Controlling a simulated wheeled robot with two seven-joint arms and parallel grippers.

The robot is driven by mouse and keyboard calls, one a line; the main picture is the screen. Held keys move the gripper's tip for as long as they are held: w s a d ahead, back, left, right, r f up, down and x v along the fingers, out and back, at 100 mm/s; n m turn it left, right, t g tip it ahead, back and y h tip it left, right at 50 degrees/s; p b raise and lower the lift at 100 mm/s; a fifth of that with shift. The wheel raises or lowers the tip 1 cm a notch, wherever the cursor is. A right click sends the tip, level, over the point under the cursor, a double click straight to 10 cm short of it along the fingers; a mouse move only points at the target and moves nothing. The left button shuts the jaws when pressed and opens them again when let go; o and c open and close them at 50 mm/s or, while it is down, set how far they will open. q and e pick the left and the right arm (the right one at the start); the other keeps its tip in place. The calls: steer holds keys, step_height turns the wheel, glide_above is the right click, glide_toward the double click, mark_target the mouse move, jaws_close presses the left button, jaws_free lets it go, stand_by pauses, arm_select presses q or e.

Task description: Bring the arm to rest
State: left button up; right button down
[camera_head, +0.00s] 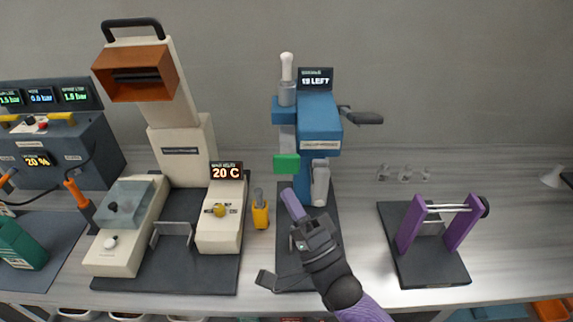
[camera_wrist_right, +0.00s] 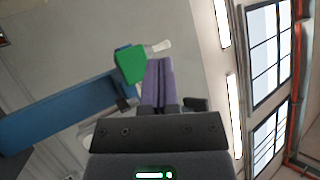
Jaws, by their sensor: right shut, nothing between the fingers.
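My right gripper (camera_head: 292,203) is in front of the blue machine (camera_head: 318,120) in the head view, its purple fingers pointing up and to the left. In the right wrist view the two purple fingers (camera_wrist_right: 158,84) lie together with nothing between them. The green block (camera_head: 287,164) on the blue machine is just above the fingertips in the head view, and it also shows beside the fingertips in the wrist view (camera_wrist_right: 130,65). I cannot tell whether they touch. My left gripper is not in view.
A beige machine (camera_head: 180,150) with an orange hood stands left, with a 20 C display (camera_head: 226,171). A yellow holder (camera_head: 260,214) stands left of my gripper. A purple-sided stand (camera_head: 408,226) is on the right. Small clear pieces (camera_head: 404,174) lie behind it.

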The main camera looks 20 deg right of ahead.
steer(key=s+a+f+n+g+h, duration=0.1)
steer(key=s+f+n+g+h, duration=0.3)
steer(key=f+n+g, duration=0.5)
steer(key=s+d+f+n+g+h, duration=0.25)
steer(key=s+g, duration=0.25)
steer(key=s, duration=0.3)
steer(key=s+d+f+n+g+h, duration=0.1)
steer(key=s+d+f+n+g, duration=0.1)
steer(key=s+n+g, duration=0.35)
steer(key=s+f+m+g+b, duration=0.1)
steer(key=s+f+b, duration=0.25)
steer(key=f, duration=0.95)
steer(key=s+f+m+g+b, duration=0.15)
steer(key=f+b, duration=0.25)
steer(key=f, duration=0.8)
steer(key=s+d+f+b, duration=0.1)
steer(key=s+f+b, duration=0.2)
steer(key=s+f, duration=0.4)
steer(key=s+d+f+n+b, duration=0.1)
steer(key=s+f+b, duration=0.1)
steer(key=s+f, duration=0.4)
step_height(320, 180, down, 5)
steer(key=shift+s+d+r+g+b, duration=0.2)
steer(key=shift+s+d+g+b, duration=0.1)
steer(key=shift+s+d+b, duration=0.1)
